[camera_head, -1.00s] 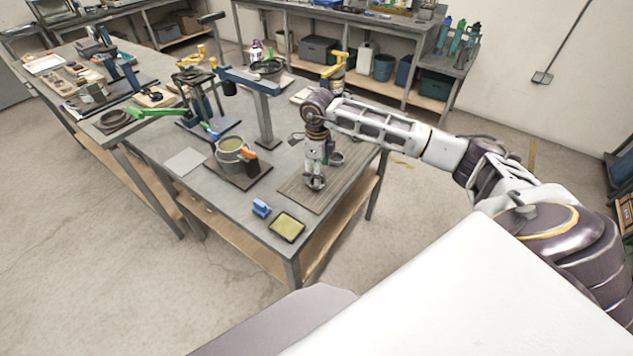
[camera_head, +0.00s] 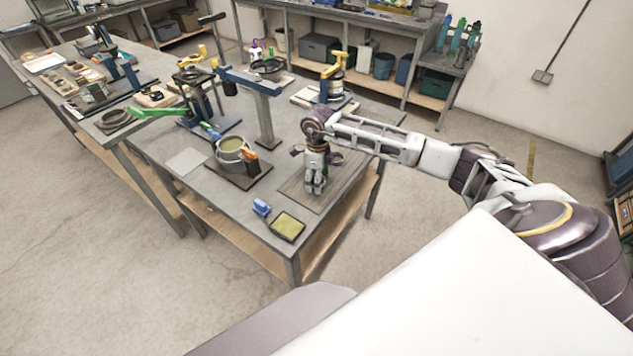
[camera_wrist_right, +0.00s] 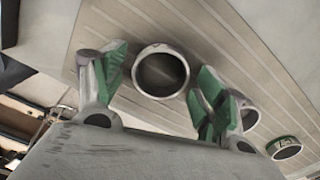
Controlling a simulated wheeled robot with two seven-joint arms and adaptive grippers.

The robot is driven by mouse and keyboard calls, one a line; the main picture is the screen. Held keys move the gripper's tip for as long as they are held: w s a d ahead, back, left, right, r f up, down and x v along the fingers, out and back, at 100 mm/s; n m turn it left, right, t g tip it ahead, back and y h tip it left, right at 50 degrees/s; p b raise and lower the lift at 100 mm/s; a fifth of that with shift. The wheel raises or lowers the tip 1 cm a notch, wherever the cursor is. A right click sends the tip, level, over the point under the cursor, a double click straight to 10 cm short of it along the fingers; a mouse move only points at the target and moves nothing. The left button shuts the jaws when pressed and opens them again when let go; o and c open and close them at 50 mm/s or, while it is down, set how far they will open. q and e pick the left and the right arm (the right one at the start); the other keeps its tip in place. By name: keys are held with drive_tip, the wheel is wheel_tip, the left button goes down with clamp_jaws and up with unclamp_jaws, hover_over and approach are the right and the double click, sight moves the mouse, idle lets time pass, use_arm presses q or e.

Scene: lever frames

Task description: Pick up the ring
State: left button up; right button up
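A short metal ring (camera_wrist_right: 160,48) with a pale rim and dark inside stands on the grooved board (camera_wrist_right: 225,45) in the right wrist view. My right gripper (camera_wrist_right: 157,76) is open, with its green-padded fingers on either side of the ring. A gap shows between the ring and each finger, so they appear apart. In the head view my right gripper (camera_head: 315,188) points down over the board (camera_head: 342,190), low near its surface, and its fingers hide the ring. My left gripper is in neither view.
In the wrist view a second ring (camera_wrist_right: 249,119) and a green-topped round part (camera_wrist_right: 284,147) lie right of the gripper.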

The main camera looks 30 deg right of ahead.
drive_tip(key=c, duration=0.9)
drive_tip(key=shift+c, duration=0.2)
drive_tip(key=shift+r, duration=0.15)
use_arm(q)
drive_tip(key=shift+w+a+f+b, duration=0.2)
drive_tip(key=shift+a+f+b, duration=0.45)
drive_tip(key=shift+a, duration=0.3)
use_arm(e)
wheel_tip(320, 180, up, 10)
